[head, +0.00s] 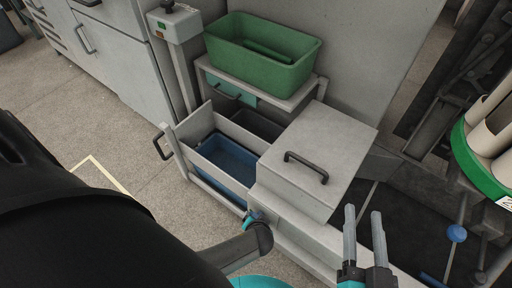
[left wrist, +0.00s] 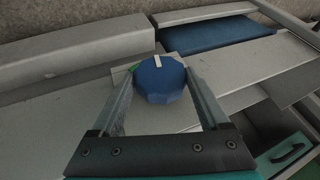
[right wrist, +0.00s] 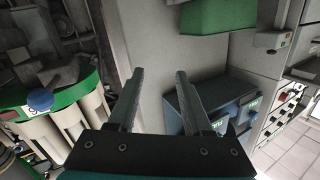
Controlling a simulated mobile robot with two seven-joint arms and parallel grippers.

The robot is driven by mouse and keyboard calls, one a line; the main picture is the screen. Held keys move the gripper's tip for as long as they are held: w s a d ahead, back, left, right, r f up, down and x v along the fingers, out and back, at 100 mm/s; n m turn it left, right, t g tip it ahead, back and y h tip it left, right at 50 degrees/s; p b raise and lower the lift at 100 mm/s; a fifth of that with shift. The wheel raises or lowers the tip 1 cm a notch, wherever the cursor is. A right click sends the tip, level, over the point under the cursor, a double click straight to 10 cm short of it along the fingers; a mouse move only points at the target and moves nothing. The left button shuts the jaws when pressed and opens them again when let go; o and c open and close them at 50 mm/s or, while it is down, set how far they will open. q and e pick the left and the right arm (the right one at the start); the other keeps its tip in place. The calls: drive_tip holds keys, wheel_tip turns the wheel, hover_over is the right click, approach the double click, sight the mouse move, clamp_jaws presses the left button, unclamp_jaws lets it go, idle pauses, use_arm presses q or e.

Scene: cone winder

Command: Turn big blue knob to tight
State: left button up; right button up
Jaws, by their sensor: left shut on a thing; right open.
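The big blue knob (left wrist: 158,85) shows in the left wrist view, mounted on a pale grey panel. A white mark sits on its far edge, pointing away from my gripper. A small green patch shows on the panel just left of the knob. My left gripper (left wrist: 159,75) is shut on the knob, one finger on each side. In the head view my left arm hides most of this spot. My right gripper (head: 363,212) is open and empty, right of the grey lidded box; it also shows empty in the right wrist view (right wrist: 160,75).
A grey lidded box (head: 305,150) with a dark handle stands beside an open drawer holding a blue bin (head: 225,160). A green tub (head: 262,48) stands behind. A blue ball-ended lever (head: 456,233) and a green-rimmed carousel of white cylinders (head: 475,165) are at the right.

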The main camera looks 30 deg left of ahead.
use_arm(q)
drive_tip(key=o, duration=1.2)
drive_tip(key=shift+o, duration=0.2)
drive_tip(key=shift+r, duration=0.1)
